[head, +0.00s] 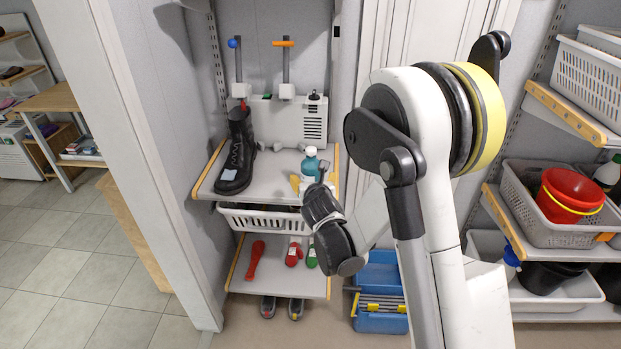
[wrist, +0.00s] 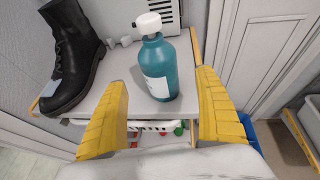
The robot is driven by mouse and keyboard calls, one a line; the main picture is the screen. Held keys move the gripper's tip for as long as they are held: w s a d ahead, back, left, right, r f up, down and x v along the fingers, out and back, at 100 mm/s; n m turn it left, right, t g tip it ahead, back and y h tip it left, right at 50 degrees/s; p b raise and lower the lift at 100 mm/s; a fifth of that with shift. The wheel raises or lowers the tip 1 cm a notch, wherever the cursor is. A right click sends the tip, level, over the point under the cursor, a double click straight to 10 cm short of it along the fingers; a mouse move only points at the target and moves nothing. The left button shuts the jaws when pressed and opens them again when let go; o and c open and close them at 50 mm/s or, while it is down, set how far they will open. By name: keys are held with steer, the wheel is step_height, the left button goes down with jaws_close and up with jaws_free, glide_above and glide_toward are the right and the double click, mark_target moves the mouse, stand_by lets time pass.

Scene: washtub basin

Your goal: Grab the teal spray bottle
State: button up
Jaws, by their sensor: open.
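The teal spray bottle (head: 311,168) has a white cap and a white label and stands upright on the upper shelf. In the wrist view the bottle (wrist: 163,75) is just beyond my gripper, roughly midway between the two yellow fingers. My gripper (wrist: 168,110) is open with nothing between its fingertips. In the head view my gripper (head: 300,183) is at the shelf's front edge, close to the bottle, and my wrist hides much of it. Whether a finger touches the bottle cannot be told.
A black boot (head: 239,150) stands on the same shelf (head: 270,172) to the left. A grey-white machine (head: 290,118) is behind the bottle. A white basket (head: 255,219) hangs below the shelf. A blue bin (head: 380,272) stands on the floor to the right.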

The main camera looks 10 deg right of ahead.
steer(key=x, duration=0.2)
steer(key=b+x, duration=0.1)
steer(key=x, duration=0.1)
steer(key=b+x, duration=0.1)
steer(key=x, duration=0.2)
steer(key=shift+w+r, duration=0.15)
steer(key=shift+r, duration=0.15)
steer(key=c, duration=1.5)
